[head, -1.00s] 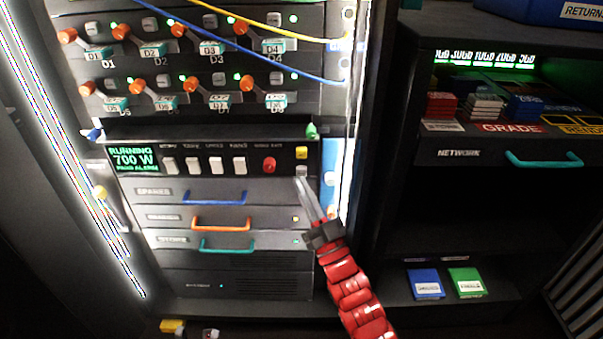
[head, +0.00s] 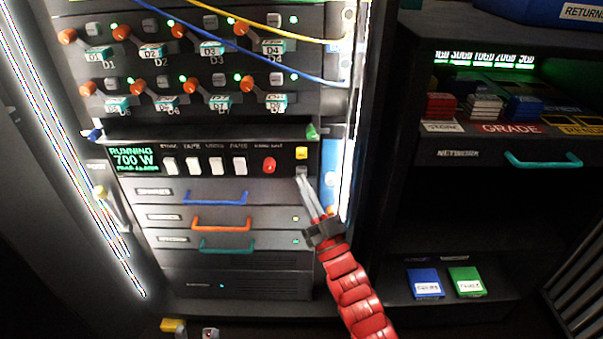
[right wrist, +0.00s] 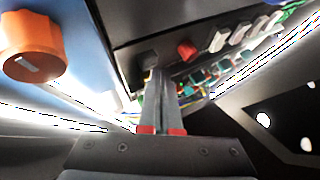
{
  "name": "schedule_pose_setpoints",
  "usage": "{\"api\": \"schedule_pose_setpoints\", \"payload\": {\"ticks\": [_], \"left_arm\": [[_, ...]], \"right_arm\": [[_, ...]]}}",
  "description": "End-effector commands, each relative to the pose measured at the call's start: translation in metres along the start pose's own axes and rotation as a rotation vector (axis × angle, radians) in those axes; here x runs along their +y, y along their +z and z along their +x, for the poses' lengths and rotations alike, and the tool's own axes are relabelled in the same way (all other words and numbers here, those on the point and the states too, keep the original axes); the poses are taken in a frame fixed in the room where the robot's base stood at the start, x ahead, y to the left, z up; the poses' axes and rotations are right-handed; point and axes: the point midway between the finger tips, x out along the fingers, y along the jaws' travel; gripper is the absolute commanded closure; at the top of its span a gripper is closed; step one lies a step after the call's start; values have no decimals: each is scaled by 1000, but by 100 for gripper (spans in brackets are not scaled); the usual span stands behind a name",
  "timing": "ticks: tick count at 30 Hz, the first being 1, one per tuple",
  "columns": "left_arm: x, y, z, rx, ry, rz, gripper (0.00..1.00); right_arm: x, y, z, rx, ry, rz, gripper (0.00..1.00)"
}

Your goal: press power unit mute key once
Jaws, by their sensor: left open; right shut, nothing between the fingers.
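The power unit (head: 285,141) is the black panel with a green display reading 700 W. At its right end are a yellow key (head: 301,153) and a small grey key (head: 301,171) below it; I cannot read a mute label on either. My right gripper (head: 300,180) is shut and empty, its tips at the lower edge of the grey key. In the right wrist view the shut fingertips (right wrist: 160,72) are close against a dark key (right wrist: 148,58); I cannot tell whether it is pressed in. My left gripper is not in view.
Left of the keys are a red knob (head: 269,165) and several white switches (head: 205,166). Drawers with coloured handles (head: 222,223) lie below. A blue side panel with an orange knob (right wrist: 33,45) is close to my right gripper. Cables (head: 250,60) hang above.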

Motion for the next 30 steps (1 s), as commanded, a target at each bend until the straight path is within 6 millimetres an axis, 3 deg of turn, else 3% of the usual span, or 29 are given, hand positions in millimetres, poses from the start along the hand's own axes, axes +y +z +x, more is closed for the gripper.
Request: {"api": "schedule_pose_setpoints", "payload": {"ticks": [30], "left_arm": [[0,0,1,0,0,0,50]], "right_arm": [[4,5,6,-2,1,0,100]]}}
